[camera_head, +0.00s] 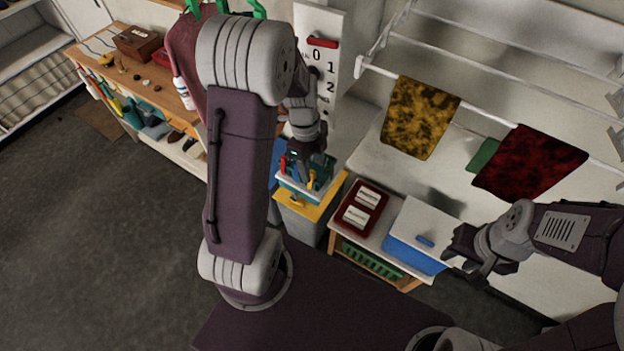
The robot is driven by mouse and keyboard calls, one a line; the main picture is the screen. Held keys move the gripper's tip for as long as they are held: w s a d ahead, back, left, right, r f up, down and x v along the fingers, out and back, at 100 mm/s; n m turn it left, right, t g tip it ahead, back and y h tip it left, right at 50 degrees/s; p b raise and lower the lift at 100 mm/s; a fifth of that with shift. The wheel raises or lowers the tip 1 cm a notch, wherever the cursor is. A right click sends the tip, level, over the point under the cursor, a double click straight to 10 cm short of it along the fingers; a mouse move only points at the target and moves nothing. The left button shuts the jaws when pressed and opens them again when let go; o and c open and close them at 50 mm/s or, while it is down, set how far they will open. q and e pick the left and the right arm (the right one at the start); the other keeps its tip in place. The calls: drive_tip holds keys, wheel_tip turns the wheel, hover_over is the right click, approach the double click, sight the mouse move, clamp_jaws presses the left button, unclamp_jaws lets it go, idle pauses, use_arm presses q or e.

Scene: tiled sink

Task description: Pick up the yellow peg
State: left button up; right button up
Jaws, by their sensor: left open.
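My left gripper (318,163) is open and points down over a teal tray (322,186) with a pale rim on a small stand. A small yellow peg (311,180) stands upright in the tray, just below and beside the fingers. The fingers partly hide the tray, and I cannot tell whether they touch the peg. My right gripper (466,258) is at the right, near a blue box, apart from the peg. Its fingers are too dark to read.
A red piece (283,163) stands at the tray's left edge. A yellow board (312,208) is below the tray. A red tray (362,208) and a blue box with a white lid (416,235) sit on a low table to the right. Cloths hang on a rail behind.

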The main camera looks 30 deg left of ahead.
sight(313, 178)
use_arm(q)
drive_tip(key=shift+w+f, duration=0.1)
drive_tip(key=shift+f, duration=0.4)
drive_tip(key=shift+f+p, duration=0.35)
drive_tip(key=f, duration=0.2)
drive_tip(key=f+p, duration=0.1)
drive_tip(key=f, duration=0.1)
drive_tip(key=shift+s+d, duration=0.1)
drive_tip(key=shift+s, duration=0.1)
drive_tip(key=shift+w+f, duration=0.1)
drive_tip(key=shift+f, duration=0.2)
clamp_jaws()
